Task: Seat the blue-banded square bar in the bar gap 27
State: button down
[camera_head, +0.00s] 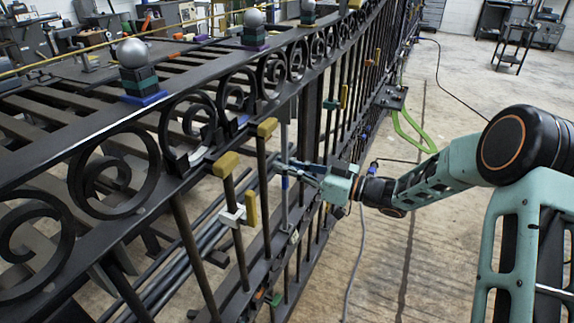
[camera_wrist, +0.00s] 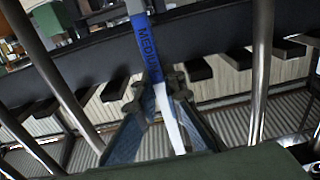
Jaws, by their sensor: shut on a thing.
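The blue-banded square bar (camera_head: 284,135) is a light grey upright bar among the dark bars of the gate, below the scroll row. I cannot read any gap number, so I cannot tell which gap is 27. Whether the bar's ends are seated is not clear.
The dark gate (camera_head: 100,150) runs from lower left to upper right, with round bars (camera_wrist: 262,70) close on both sides of my gripper. Yellow blocks (camera_head: 227,164) sit along it. A green hose (camera_head: 412,135) lies behind my arm. The floor at right is mostly open.

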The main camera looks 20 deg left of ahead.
jog(key=shift+f, duration=0.2)
jog(key=c, duration=2)
grip_release()
jog(key=shift+r, duration=0.1)
jog(key=shift+o, duration=0.2)
jog(key=d, duration=1.2)
jog(key=shift+s, duration=0.45)
jog(key=shift+w, duration=0.1)
